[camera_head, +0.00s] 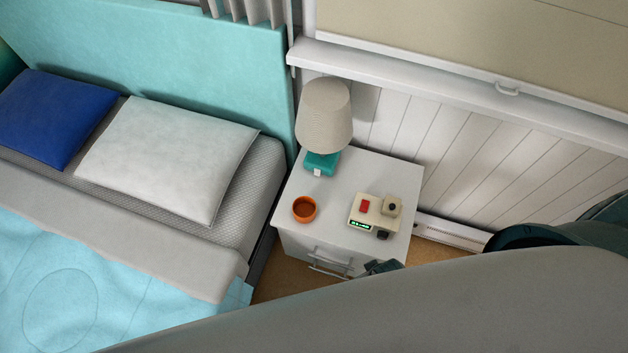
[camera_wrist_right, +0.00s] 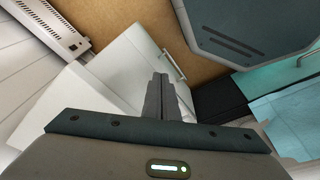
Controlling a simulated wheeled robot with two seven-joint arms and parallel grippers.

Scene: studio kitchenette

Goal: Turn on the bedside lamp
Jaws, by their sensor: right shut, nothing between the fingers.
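The bedside lamp (camera_head: 324,115) stands upright at the back left of the white nightstand (camera_head: 362,173). It has a beige shade and a teal base (camera_head: 321,163) with a small white switch (camera_head: 318,173) on its front. The shade shows no glow. My right gripper (camera_head: 383,267) shows only as a small dark piece by the nightstand's front right edge, in front of and well apart from the lamp; my arm hides the rest. In the right wrist view its fingers (camera_wrist_right: 160,85) are together and empty, with the nightstand (camera_wrist_right: 110,75) beyond them. My left gripper is not in view.
An orange bowl (camera_head: 304,209) sits on the nightstand's front left. The bed (camera_head: 165,221) borders the left; a panelled wall (camera_head: 440,140) stands behind.

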